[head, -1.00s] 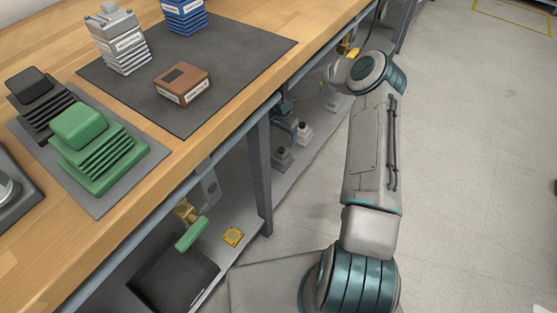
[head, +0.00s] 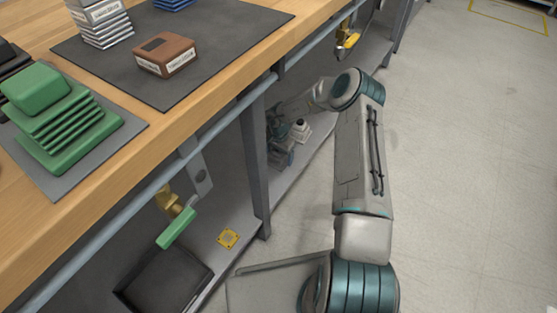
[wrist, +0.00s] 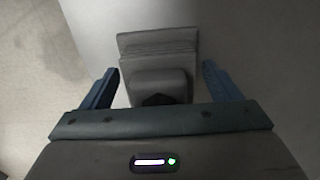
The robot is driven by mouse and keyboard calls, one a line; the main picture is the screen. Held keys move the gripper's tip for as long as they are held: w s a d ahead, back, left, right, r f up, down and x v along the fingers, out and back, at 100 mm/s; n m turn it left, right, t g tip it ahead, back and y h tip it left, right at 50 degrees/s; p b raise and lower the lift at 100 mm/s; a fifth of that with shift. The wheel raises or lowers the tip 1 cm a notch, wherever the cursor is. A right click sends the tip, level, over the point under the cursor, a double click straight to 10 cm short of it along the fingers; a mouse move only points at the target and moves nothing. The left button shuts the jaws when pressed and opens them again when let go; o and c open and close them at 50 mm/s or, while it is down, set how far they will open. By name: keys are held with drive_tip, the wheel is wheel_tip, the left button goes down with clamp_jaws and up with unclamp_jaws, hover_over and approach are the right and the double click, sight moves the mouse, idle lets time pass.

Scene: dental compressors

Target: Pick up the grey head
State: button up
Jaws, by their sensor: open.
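A grey finned head (wrist: 158,58) lies on the pale shelf surface in the wrist view, with a rounded block and a black fitting on its near side. My gripper (wrist: 161,70) is open, one blue finger on each side of the head, with visible gaps. In the head view my gripper (head: 281,150) is low under the bench at the lower shelf, partly hidden by my arm and small objects. A silver-grey finned head (head: 104,24) with a white label also stands on the dark mat on the bench top.
A light grey block with a dark knob (head: 299,135) sits beside my gripper on the lower shelf (head: 225,200). The bench leg (head: 255,165) and front rail (head: 225,108) are close by. A green finned head (head: 62,115) and brown block (head: 165,54) rest above.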

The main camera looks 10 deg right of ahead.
drive_tip(key=c, duration=1.5)
drive_tip(key=shift+r, duration=0.15)
drive_tip(key=shift+r+p, duration=0.5)
drive_tip(key=shift+p, duration=0.05)
wheel_tip(320, 180, up, 3)
drive_tip(key=shift+r+p, duration=0.2)
drive_tip(key=shift+p, duration=0.85)
drive_tip(key=shift+s+d+r+p, duration=0.9)
drive_tip(key=shift+d+r, duration=0.15)
drive_tip(key=shift+d, duration=0.65)
drive_tip(key=shift+s+d+r+p, duration=0.9)
drive_tip(key=shift+d+r, duration=0.15)
drive_tip(key=shift+d, duration=0.7)
drive_tip(key=shift+s+d+r+p, duration=0.9)
drive_tip(key=shift+d+r, duration=0.15)
drive_tip(key=shift+d, duration=0.65)
drive_tip(key=shift+s+a, duration=0.1)
